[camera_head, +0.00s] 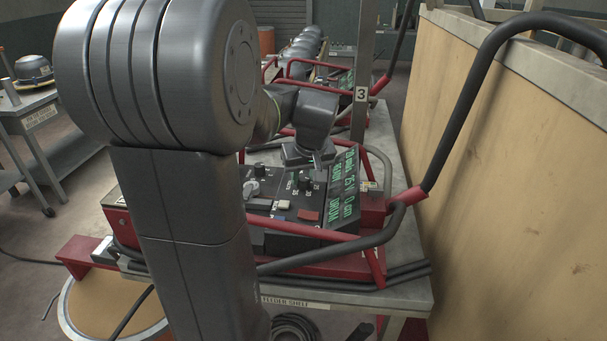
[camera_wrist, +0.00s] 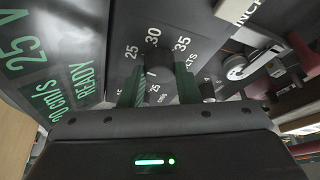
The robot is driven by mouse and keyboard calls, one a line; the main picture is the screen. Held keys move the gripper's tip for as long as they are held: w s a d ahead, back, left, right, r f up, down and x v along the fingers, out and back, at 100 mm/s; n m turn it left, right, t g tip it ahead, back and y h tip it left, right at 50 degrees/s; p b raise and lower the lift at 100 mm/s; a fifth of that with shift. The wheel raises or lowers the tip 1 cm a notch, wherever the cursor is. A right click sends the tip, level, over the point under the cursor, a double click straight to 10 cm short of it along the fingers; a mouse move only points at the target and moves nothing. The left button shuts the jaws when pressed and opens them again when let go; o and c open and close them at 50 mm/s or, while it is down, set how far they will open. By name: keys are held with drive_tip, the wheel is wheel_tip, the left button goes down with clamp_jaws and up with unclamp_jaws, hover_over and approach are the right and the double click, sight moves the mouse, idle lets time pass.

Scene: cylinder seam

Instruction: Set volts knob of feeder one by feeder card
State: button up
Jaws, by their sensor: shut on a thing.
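The volts knob (camera_wrist: 157,62), dark and round, shows in the wrist view with 25, 30 and 35 printed around it. My gripper (camera_wrist: 158,86) is shut on it, one dark green finger on each side. The fingers cover part of the scale and lettering, and I cannot tell exactly where the knob points. Feeder one's green display (camera_wrist: 50,85) reads 25 V and READY. In the head view, my gripper (camera_head: 310,160) is low over the black panel of the feeder (camera_head: 335,220) in its red frame. I cannot make out the feeder card.
A grey lever-like knob (camera_wrist: 240,66) and a small dark knob (camera_wrist: 208,92) sit right of my gripper. A tan wall panel (camera_head: 510,190) stands close on the right. The shelf edge (camera_head: 400,298) is in front.

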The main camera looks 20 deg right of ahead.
drive_tip(key=shift+d+n+y, duration=0.1)
drive_tip(key=shift+n+y, duration=0.4)
drive_tip(key=shift+n, duration=0.6)
drive_tip(key=o, duration=1)
drive_tip(key=shift+c, duration=0.2)
drive_tip(key=shift+r, duration=0.1)
drive_tip(key=b+v, duration=0.1)
drive_tip(key=v, duration=1.2)
drive_tip(key=shift+r, duration=0.3)
drive_tip(key=x, duration=1.3)
drive_tip(key=shift+f+p, duration=0.3)
drive_tip(key=shift+f, duration=0.1)
